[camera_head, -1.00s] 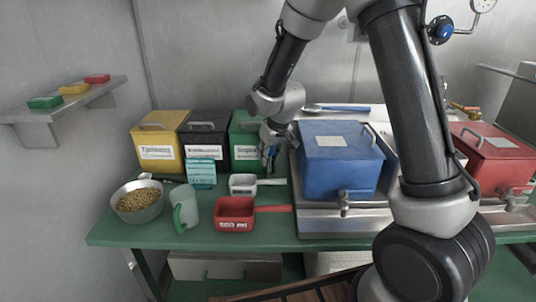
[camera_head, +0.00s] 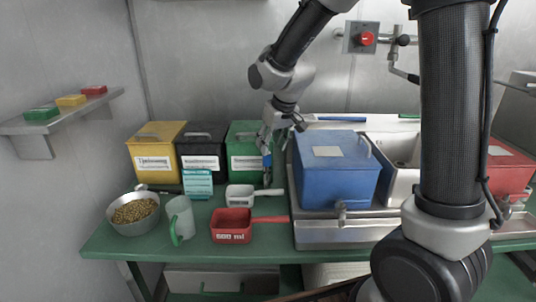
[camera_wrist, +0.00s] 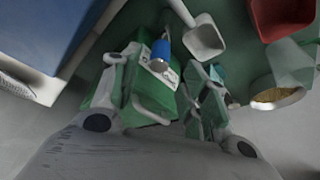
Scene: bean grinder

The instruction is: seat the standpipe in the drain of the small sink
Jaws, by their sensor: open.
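A slim upright piece with a blue upper part (camera_head: 266,160) and a grey lower end stands on the bench, left of the blue box; it looks like the standpipe. In the wrist view its blue part (camera_wrist: 161,53) and pale metal end show between and beyond my fingertips. My gripper (camera_head: 270,138) points down over it, open; the wrist view shows its two fingers (camera_wrist: 155,72) spread apart. Whether a finger touches the blue piece I cannot tell.
The blue box (camera_head: 335,178) with a tap stands close right of my gripper. A green bin (camera_head: 243,150) is just behind-left. A white scoop (camera_head: 240,195), red scoop (camera_head: 232,226), mug (camera_head: 179,220) and bean bowl (camera_head: 134,213) fill the front left. A red box (camera_head: 509,170) is far right.

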